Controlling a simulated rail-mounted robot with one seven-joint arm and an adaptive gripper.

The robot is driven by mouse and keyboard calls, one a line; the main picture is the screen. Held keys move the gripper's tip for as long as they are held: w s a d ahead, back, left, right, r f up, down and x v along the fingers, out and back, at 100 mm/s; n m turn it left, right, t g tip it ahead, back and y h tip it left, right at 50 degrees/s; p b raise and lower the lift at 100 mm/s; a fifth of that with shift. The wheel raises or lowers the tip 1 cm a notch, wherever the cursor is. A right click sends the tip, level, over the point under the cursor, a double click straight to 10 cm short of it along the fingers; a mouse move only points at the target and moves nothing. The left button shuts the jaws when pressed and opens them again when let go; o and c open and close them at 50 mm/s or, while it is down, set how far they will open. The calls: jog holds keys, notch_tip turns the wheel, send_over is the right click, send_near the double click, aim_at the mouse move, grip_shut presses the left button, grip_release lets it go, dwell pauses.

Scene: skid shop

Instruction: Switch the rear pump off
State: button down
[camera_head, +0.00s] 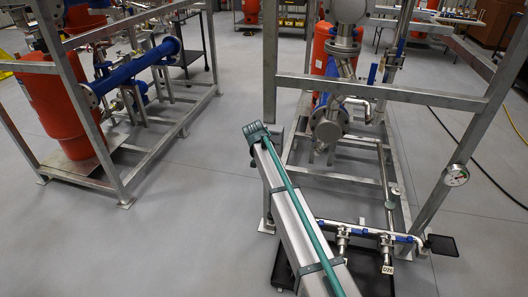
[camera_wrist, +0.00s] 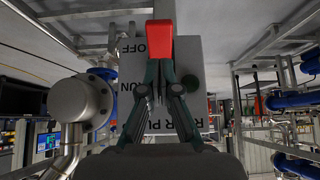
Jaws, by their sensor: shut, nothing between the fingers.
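A grey switch box (camera_wrist: 195,62) fills the middle of the wrist view. Its printed letters appear turned over: OFF (camera_wrist: 133,48) at the upper left, part of what looks like RUN below it, and a partly hidden label that seems to read REAR PUMP lower down. A red handle (camera_wrist: 160,38) stands at the top middle of the box, close to the OFF mark. My gripper (camera_wrist: 161,66) is shut and empty, its fingertips right by the lower end of the handle; I cannot tell whether they touch. The fingers hide the middle of the box. I cannot make out the box or gripper in the head view.
In the wrist view a round pipe flange (camera_wrist: 80,103) stands left of the box, with blue pipes (camera_wrist: 295,101) at the right. In the head view metal skid frames (camera_head: 372,86) stand left and right, with clear grey floor (camera_head: 190,225) between them.

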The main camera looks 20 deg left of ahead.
jog(key=shift+r, duration=0.15)
jog(key=s+f+v, duration=0.1)
jog(key=v, duration=1.2)
jog(key=shift+s+d+r, duration=0.2)
jog(key=shift+s+d, duration=0.05)
jog(key=shift+s, duration=0.1)
